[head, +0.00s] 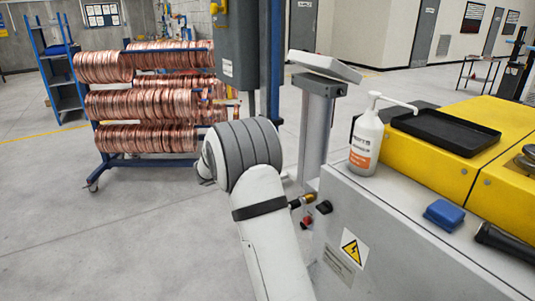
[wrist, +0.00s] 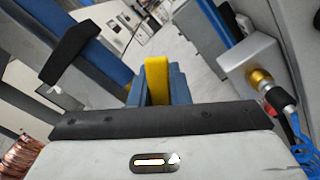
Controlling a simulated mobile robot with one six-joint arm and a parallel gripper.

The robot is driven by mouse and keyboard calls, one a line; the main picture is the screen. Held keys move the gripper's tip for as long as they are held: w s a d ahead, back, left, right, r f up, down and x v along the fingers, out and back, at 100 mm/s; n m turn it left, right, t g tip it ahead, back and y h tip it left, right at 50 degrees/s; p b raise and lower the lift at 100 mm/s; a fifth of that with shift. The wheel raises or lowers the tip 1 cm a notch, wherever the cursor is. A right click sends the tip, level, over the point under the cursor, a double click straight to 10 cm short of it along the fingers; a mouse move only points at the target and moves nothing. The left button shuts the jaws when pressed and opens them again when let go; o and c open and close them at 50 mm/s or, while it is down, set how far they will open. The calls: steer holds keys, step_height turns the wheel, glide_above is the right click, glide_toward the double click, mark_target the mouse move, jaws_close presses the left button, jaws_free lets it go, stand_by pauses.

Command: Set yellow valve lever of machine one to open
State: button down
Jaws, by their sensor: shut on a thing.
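The yellow valve lever (wrist: 157,72) shows in the middle of the wrist view, standing up between the two blue fingers of my gripper (wrist: 157,88). The fingers are shut on the lever, one on each side. Only part of the lever shows; its pivot is hidden. In the head view my own arm covers the gripper and the lever. The grey machine cabinet (head: 385,245) stands to the right of my arm, with a warning sign on its side.
A brass fitting (wrist: 260,77) with a blue hose (wrist: 302,145) is right of my gripper. On the machine stand a pump bottle (head: 366,143), a black tray (head: 445,132) and a blue block (head: 444,214). A rack of copper coils (head: 140,103) stands at left; floor before it is clear.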

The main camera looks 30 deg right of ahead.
steer(key=c, duration=1.6)
jaws_free()
steer(key=shift+d, duration=0.2)
steer(key=shift+o, duration=1.2)
steer(key=shift+a, duration=0.1)
steer(key=shift+a+r, duration=0.1)
steer(key=a, duration=0.7)
steer(key=shift+s+a+f, duration=0.2)
steer(key=shift+s+a, duration=0.2)
